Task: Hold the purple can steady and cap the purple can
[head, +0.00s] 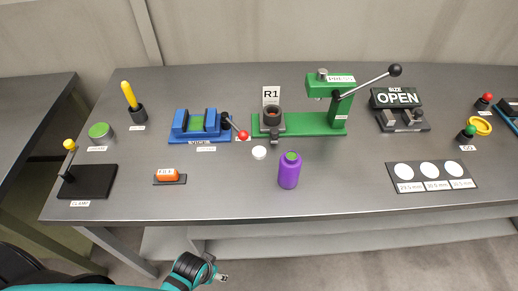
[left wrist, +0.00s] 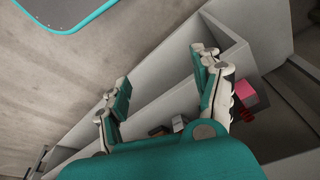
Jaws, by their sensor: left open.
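The purple can (head: 289,172) stands upright near the front edge of the table, with a green top inside its rim. A small white round piece (head: 259,152) lies on the table to its left and a little behind; it may be the cap, but I cannot tell. My left gripper (head: 222,278) is low in front of the table edge, apart from the can. In the left wrist view my left gripper (left wrist: 160,90) is open, with nothing between its fingers. My right gripper is not in view.
Behind the can stand a green press (head: 315,122) with a long lever and a blue vice (head: 198,128). An orange piece (head: 167,175) lies front left, a black clamp (head: 88,181) at far left. A plate with white discs (head: 432,177) lies right.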

